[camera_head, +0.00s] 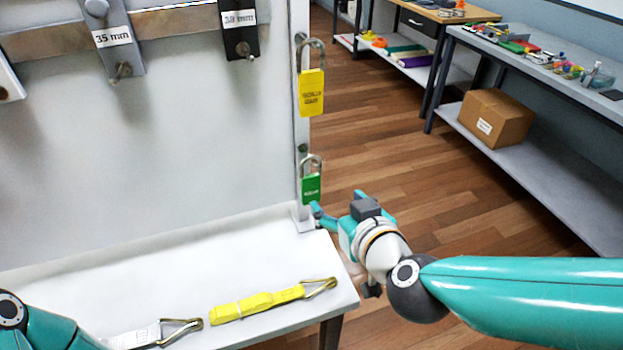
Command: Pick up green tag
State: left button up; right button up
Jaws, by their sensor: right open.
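The green tag (311,188) looks like a green padlock with a metal shackle. It hangs low on the upright post at the right edge of the white wall panel. My right gripper (317,211) is just below and beside the green tag, with its fingers pointing left toward the post. It is open and holds nothing that I can see. Whether a fingertip touches the tag cannot be told. Part of my left arm shows in the lower left corner, but its gripper is out of view.
A yellow padlock tag (311,93) hangs higher on the same post. A yellow strap (257,302) with a metal hook lies on the white bench (170,262), beside a pale strap's hook (181,330). A cardboard box (496,117) sits on a shelf behind. Floor right of the post is clear.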

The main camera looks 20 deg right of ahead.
aim_at(312, 180)
jog(key=x, duration=0.8)
jog(key=shift+a+f+b, duration=0.1)
jog(key=shift+b, duration=0.3)
jog(key=shift+a+x, duration=0.2)
jog(key=shift+x, duration=1.1)
jog(key=shift+a+x, duration=0.15)
jog(key=shift+x, duration=1.15)
jog(key=c, duration=1.3)
jog(key=shift+r, duration=0.5)
notch_tip(312, 180, up, 3)
jog(key=shift+s+f+p, duration=0.1)
jog(key=shift+s+p, duration=0.05)
jog(key=shift+p, duration=0.5)
jog(key=s+b, duration=0.3)
jog(key=s, duration=0.6)
jog(key=s+b, duration=0.4)
jog(key=s, duration=0.4)
jog(key=shift+s+d+f, duration=0.15)
jog(key=shift+s+d, duration=0.1)
jog(key=shift+s, duration=0.15)
